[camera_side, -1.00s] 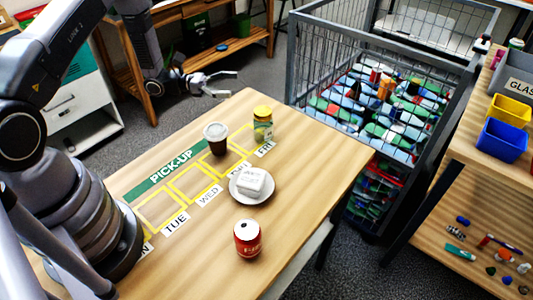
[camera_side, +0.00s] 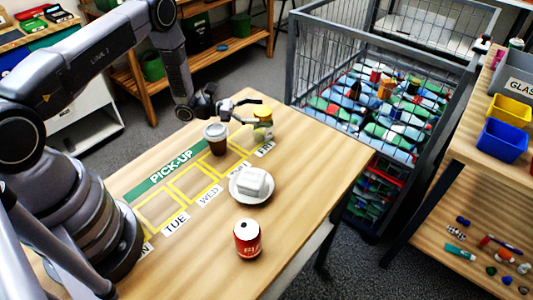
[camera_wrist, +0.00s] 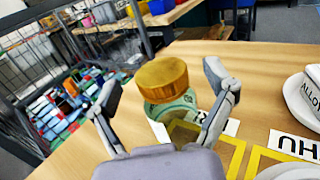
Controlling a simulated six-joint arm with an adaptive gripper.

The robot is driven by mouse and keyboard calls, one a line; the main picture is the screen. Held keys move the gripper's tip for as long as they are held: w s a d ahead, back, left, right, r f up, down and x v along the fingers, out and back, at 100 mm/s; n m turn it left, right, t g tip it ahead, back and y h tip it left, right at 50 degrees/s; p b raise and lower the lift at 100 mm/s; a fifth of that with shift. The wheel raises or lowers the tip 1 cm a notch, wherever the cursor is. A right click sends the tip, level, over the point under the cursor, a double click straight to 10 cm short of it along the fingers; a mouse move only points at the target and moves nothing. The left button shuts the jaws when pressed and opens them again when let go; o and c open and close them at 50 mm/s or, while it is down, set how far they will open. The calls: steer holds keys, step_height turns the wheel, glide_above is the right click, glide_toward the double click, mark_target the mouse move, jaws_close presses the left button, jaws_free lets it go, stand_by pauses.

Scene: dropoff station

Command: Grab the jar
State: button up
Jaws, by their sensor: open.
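The jar (camera_side: 263,131) has a yellow-gold lid and a greenish glass body. It stands upright at the far end of the pick-up table, beside the FRI label. My gripper (camera_side: 259,111) is open at the jar's top in the side view, partly covering the lid. In the wrist view the jar's lid (camera_wrist: 162,78) shows between my two spread fingers, with a finger on each side. I see gaps beside the lid in that view; I cannot tell whether either finger touches the jar. Its lower body is partly hidden.
A dark cup with a pale lid (camera_side: 216,139) stands close to the left of the jar. A white block (camera_side: 252,181) sits on a plate (camera_side: 264,199), and a red can (camera_side: 247,240) stands nearer. A wire cage (camera_side: 292,60) of colourful items stands beyond the table.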

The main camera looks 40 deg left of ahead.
steer(key=shift+w+d, duration=0.25)
steer(key=shift+d, duration=0.1)
steer(key=c, duration=1.3)
steer(key=shift+c, duration=0.2)
steer(key=shift+r, duration=0.1)
